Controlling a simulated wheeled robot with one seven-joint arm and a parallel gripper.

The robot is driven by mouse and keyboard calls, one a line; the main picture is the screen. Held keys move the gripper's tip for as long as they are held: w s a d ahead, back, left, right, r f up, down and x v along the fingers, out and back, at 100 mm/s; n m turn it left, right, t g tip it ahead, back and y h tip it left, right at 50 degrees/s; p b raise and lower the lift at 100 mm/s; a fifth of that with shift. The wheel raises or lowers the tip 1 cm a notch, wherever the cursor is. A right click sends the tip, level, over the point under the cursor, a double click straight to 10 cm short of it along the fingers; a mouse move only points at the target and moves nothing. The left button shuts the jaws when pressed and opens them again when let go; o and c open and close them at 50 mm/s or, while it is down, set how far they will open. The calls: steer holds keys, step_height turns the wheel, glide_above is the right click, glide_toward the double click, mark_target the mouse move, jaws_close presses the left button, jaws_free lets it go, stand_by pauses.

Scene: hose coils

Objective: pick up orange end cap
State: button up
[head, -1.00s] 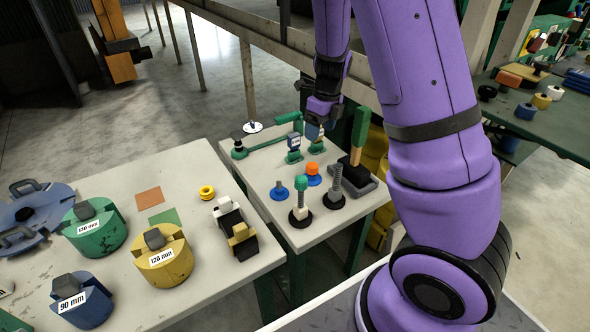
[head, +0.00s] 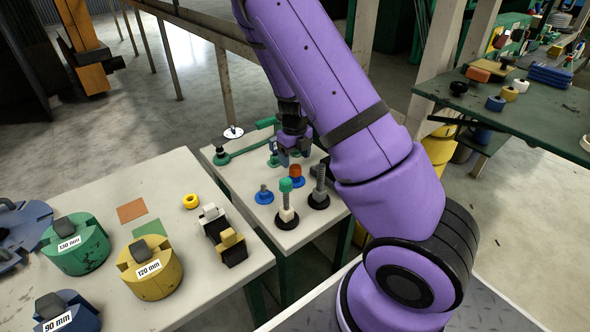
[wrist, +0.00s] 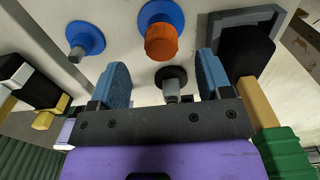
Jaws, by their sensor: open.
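The orange end cap (head: 296,169) sits on a post with a round blue base on the small pale table. In the wrist view the orange end cap (wrist: 161,44) and its blue base (wrist: 178,12) show beyond the fingertips, roughly centred between them. My gripper (head: 291,158) is just behind the cap in the head view, partly hidden by my arm. In the wrist view my gripper (wrist: 163,65) has its two blue fingers wide apart, with nothing held. A grey post on a dark base (wrist: 171,84) shows between the fingers.
Close to the cap stand a green-capped post (head: 286,185), a grey threaded post on a black base (head: 319,190) and a short post on a blue base (head: 264,195). A green fitting (head: 221,157) lies at the back left. A black-and-yellow block (head: 231,246) stands on the left table.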

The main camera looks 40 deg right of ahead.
mark_target(295, 167)
step_height(295, 167, down, 4)
steer(key=shift+d+f, duration=0.1)
steer(key=shift+f, duration=0.05)
steer(key=c, duration=1)
